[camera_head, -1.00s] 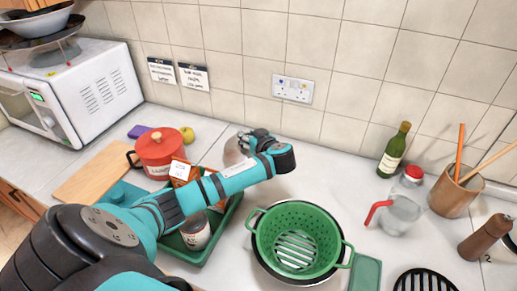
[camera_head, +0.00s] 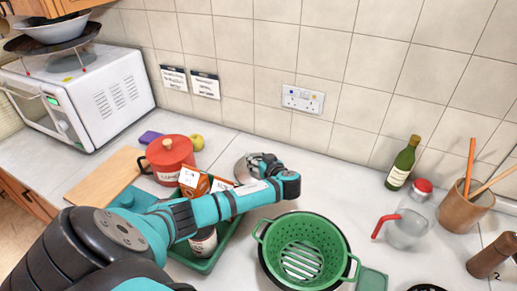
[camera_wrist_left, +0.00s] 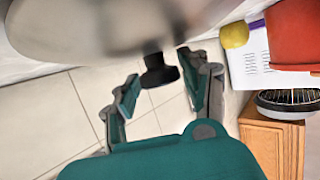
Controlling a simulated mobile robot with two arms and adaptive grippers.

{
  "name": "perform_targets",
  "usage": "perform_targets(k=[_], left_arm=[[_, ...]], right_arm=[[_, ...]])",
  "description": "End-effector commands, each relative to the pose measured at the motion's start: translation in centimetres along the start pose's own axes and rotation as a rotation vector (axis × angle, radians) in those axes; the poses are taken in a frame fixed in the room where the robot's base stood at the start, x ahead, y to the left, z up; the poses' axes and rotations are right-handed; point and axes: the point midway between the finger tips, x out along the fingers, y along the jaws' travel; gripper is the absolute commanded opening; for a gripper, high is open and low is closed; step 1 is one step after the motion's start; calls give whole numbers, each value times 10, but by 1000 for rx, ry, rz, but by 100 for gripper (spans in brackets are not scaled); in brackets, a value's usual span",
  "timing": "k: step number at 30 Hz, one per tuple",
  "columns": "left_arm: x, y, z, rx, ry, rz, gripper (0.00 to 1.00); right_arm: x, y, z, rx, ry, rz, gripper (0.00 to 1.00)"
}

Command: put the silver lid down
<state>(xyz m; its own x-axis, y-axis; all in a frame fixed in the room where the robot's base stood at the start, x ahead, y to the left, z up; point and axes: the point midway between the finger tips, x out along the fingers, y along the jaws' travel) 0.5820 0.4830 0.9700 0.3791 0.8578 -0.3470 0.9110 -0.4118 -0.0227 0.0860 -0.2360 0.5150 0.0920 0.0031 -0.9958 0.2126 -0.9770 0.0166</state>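The silver lid (camera_head: 242,170) is at the back of the counter, right of the red pot, partly hidden by my left gripper (camera_head: 263,160). In the left wrist view the lid (camera_wrist_left: 130,25) fills the top, with its black knob (camera_wrist_left: 159,72) facing the gripper. My left gripper's two fingers (camera_wrist_left: 160,85) are spread, one on each side of the knob, with bare tile showing between them. I cannot tell whether a finger touches the knob, or whether the lid rests fully on the counter. My right gripper is in neither view.
The red pot (camera_head: 171,153) and apple (camera_head: 197,142) stand left of the lid. A green tray (camera_head: 215,252) with a carton and a can is in front. The green colander (camera_head: 318,228) is front right. Clear counter (camera_head: 335,180) lies right of my left gripper.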

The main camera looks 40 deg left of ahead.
Motion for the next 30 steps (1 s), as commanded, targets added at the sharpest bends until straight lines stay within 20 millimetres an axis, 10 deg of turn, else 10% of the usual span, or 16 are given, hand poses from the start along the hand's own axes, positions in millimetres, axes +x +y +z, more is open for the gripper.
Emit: perform_targets(k=[12,30], left_arm=[[-2,0,-5,0,0,-1,58],[-111,0,-4,0,-3,0,58]], right_arm=[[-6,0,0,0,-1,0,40],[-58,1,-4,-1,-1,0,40]])
